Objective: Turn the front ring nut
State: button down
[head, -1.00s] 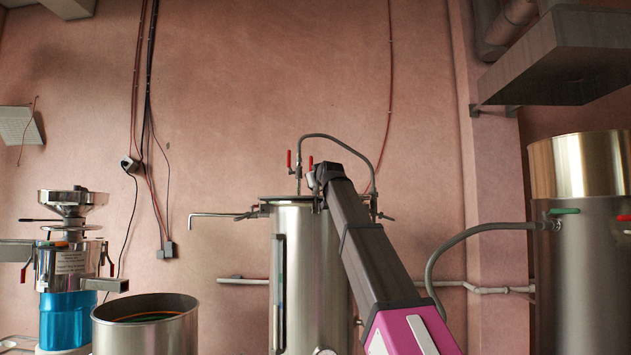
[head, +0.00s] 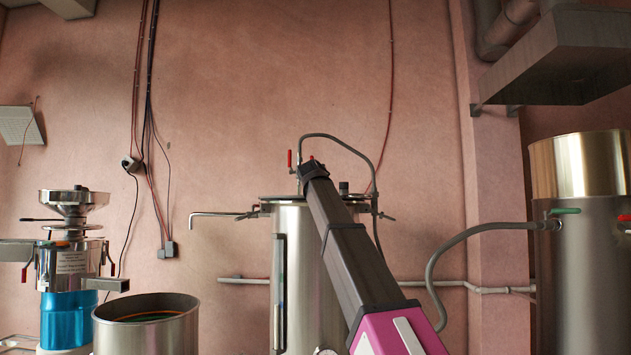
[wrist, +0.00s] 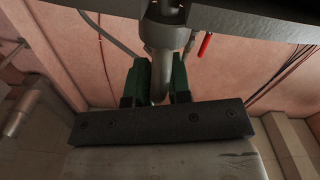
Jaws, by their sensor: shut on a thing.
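A tall steel tank (head: 300,270) with a lid (head: 275,198) stands in the middle of the head view. My arm reaches up to the front of its lid, and its end hides the gripper there. In the wrist view my gripper (wrist: 159,80) has green-padded fingers on both sides of a grey rounded metal piece (wrist: 159,36), which appears to be the front ring nut. The fingers are shut on it. Its far side and any thread are hidden.
A red valve lever (wrist: 205,44) is close to the right of the gripper. A hose (head: 352,146) arches over the lid. A spout (head: 213,214) sticks out left. An open steel pot (head: 147,330) and a blue-based grinder (head: 68,318) stand left, a large vessel (head: 583,270) right.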

jog(key=shift+d+r+m+g+h, duration=0.15)
jog(key=shift+m+g+h, duration=0.15)
jog(key=shift+m+h, duration=1.2)
jog(key=shift+d+h, duration=0.1)
jog(key=shift+h, duration=0.8)
jog(key=c, duration=1.2)
grip_release()
jog(key=shift+d, duration=0.1)
jog(key=shift+o, duration=0.2)
jog(key=shift+s, duration=0.1)
jog(key=shift+s+a, duration=0.35)
jog(key=shift+s, duration=0.15)
jog(key=v, duration=0.9)
jog(key=shift+s, duration=0.3)
